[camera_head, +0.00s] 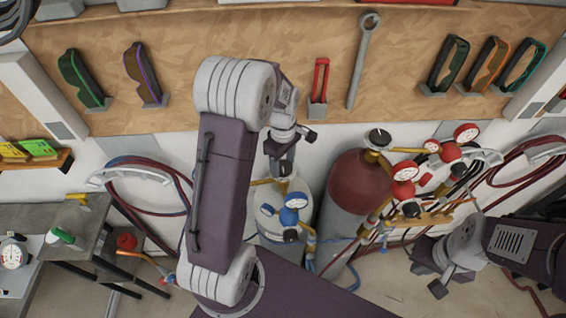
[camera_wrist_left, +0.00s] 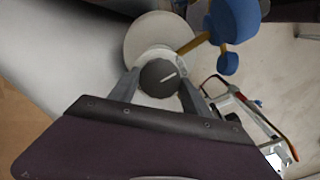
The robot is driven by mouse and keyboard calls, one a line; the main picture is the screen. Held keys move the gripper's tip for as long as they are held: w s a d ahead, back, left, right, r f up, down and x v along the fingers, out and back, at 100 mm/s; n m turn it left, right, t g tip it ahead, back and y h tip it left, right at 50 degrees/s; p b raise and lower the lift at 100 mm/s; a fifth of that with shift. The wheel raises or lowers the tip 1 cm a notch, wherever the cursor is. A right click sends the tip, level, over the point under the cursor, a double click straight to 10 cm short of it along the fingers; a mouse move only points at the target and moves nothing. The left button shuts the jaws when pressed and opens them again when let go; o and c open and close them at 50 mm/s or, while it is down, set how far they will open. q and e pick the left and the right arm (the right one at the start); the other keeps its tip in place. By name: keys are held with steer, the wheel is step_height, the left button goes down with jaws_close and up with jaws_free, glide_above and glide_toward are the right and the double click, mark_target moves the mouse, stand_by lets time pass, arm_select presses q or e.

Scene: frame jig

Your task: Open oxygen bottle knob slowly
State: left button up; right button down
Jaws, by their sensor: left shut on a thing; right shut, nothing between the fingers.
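The oxygen bottle (camera_head: 273,252) is a pale cylinder with a blue regulator and a white gauge (camera_head: 296,200). Its dark round knob (camera_wrist_left: 160,78), marked with a white line, sits on top. My left gripper (camera_head: 283,172) comes down from above onto the knob. In the left wrist view its two fingers (camera_wrist_left: 158,88) are on either side of the knob, shut on it. The knob is mostly hidden by the gripper in the head view. My right gripper (camera_head: 428,272) is shut and empty at the lower right, apart from the bottles.
A dark red-topped cylinder (camera_head: 358,180) with red gauges (camera_head: 404,171) stands close to the right of the oxygen bottle. Hoses (camera_head: 150,180) hang on the wall at both sides. A bench (camera_head: 85,225) is at the left. A wrench (camera_head: 362,60) hangs above.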

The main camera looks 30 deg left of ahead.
mark_target(282, 167)
arm_select(q)
steer(key=shift+w+n, duration=0.1)
steer(key=shift+n, duration=0.2)
stand_by(0.4)
steer(key=o, duration=1.4)
step_height(282, 167, up, 8)
steer(key=shift+r+b, duration=0.1)
steer(key=shift+b, duration=0.85)
steer(key=shift+r, duration=0.45)
